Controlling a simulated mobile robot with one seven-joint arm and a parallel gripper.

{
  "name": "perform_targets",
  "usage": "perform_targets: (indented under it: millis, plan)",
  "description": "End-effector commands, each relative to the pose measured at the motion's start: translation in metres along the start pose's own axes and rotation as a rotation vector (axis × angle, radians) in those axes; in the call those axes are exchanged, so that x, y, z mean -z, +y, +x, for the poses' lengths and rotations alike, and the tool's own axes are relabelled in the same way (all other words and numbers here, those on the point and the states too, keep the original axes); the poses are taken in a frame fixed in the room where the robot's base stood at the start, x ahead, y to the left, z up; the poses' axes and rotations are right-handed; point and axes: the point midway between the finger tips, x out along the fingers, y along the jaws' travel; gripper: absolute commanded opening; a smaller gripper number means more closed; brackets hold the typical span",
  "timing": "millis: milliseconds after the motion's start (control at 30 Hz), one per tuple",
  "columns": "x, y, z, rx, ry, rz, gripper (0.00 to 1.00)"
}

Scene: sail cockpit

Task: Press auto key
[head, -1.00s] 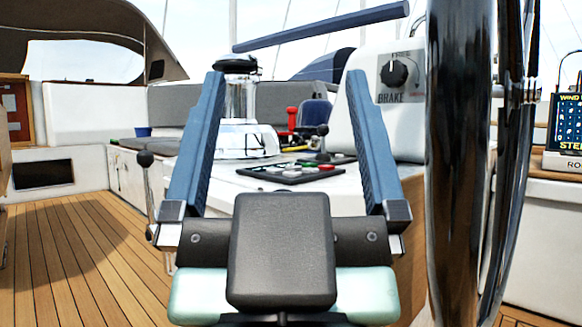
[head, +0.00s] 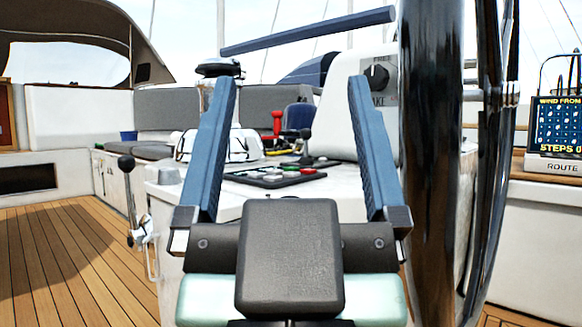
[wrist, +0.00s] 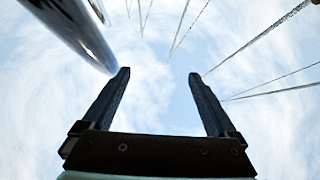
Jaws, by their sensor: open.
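A dark key panel (head: 275,176) with several coloured keys, red, green and white among them, lies on the white console top in the head view. The keys are too small to read, so I cannot tell which is the auto key. My gripper (head: 290,86) is open and empty, its two blue fingers pointing up and wide apart. The panel shows between the fingers, farther off and not touched. In the wrist view my gripper (wrist: 159,75) points at open sky, and no panel shows there.
A large chrome wheel (head: 428,165) stands close on the right. A lever with a black knob (head: 126,163) is at the left. A silver winch (head: 213,145) and a brake dial (head: 377,77) are behind. A route screen (head: 558,127) stands far right. The left deck is open.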

Motion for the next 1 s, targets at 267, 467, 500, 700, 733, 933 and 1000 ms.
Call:
perform_targets:
  millis: [267,467,500,700,733,933,1000]
  plan:
    - [-0.0002,0.0000,-0.0002,0.000,0.000,0.000,0.41]
    - [-0.0002,0.0000,-0.0002,0.000,0.000,0.000,0.05]
    - [-0.0002,0.0000,-0.0002,0.000,0.000,0.000,0.00]
    - [-0.0001,0.0001,-0.0002,0.000,0.000,0.000,0.00]
    - [-0.0001,0.0001,-0.0002,0.000,0.000,0.000,0.00]
    - [-0.0001,0.0001,-0.0001,0.000,0.000,0.000,0.00]
    - [-0.0001,0.0000,-0.0001,0.000,0.000,0.000,0.00]
